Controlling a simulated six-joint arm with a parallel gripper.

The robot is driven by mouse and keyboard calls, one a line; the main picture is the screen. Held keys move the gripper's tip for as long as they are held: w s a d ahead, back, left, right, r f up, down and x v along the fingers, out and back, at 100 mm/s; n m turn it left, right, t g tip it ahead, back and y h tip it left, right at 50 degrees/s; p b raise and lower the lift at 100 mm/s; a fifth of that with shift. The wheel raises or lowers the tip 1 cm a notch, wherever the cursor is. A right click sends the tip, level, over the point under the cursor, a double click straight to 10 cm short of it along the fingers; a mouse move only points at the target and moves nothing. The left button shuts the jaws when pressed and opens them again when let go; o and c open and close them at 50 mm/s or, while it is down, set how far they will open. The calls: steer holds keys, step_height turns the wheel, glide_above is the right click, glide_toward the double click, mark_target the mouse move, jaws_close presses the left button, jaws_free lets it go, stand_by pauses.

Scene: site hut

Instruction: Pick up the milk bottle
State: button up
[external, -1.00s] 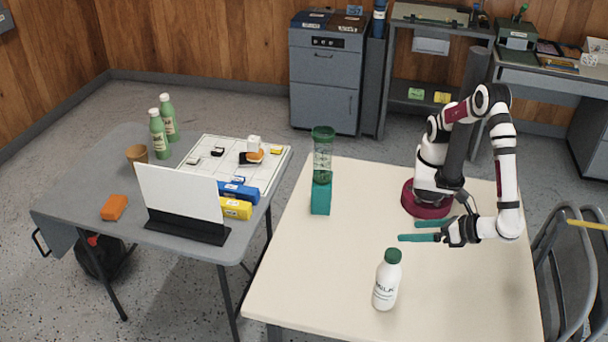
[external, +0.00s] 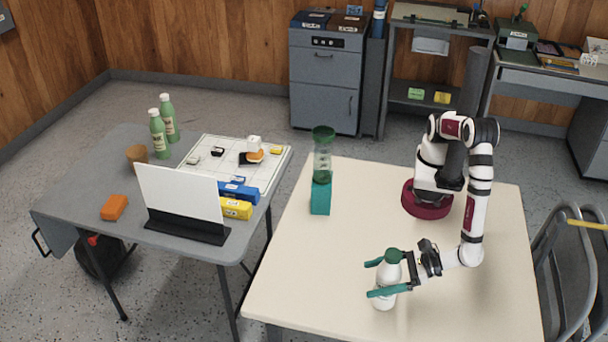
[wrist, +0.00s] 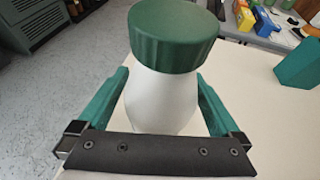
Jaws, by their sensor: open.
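The milk bottle (external: 383,299) is white with a green cap and stands upright on the cream table near its front edge. My gripper (external: 374,279) is open, with one teal finger on each side of the bottle's upper part. In the wrist view the milk bottle (wrist: 160,98) fills the middle, its cap toward the top. The fingers of my gripper (wrist: 160,90) are to its left and right. I cannot tell whether either finger touches it. The bottle's lower body and label are mostly hidden.
A teal block (external: 320,198) with a green-lidded clear container (external: 322,155) stands at the cream table's left side. The grey table (external: 80,200) to the left holds green bottles, a white panel and boxes. The cream table's middle is clear.

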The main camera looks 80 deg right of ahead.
jaws_close()
stand_by(0.5)
steer(key=shift+r, duration=0.15)
